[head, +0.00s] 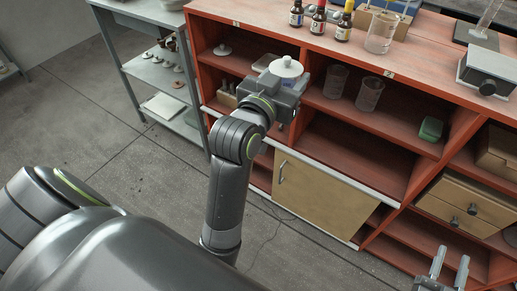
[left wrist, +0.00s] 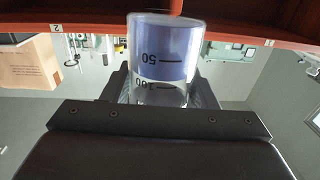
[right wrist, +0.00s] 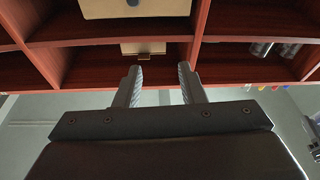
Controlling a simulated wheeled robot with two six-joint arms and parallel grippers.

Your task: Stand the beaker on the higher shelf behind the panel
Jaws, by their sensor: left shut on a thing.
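My left gripper (head: 285,112) is at the front of the red shelf unit, by the upper left bays. In the left wrist view it is shut on a clear beaker (left wrist: 163,50) with a blue band and graduation marks. In the head view the beaker is hidden or cannot be told apart from the gripper. The tan panel (head: 322,200) with a small handle covers a lower bay, below and right of the gripper; what is behind it is hidden. My right gripper (head: 447,268) is open and empty at the lower right; its spread fingers show in the right wrist view (right wrist: 161,85).
Two clear glasses (head: 336,82) and a green box (head: 431,128) stand in the upper bays. Bottles (head: 318,20) and a glass beaker (head: 381,32) stand on top. Small drawers (head: 450,205) are at right, a grey rack (head: 160,70) at left. The bay above the panel looks empty.

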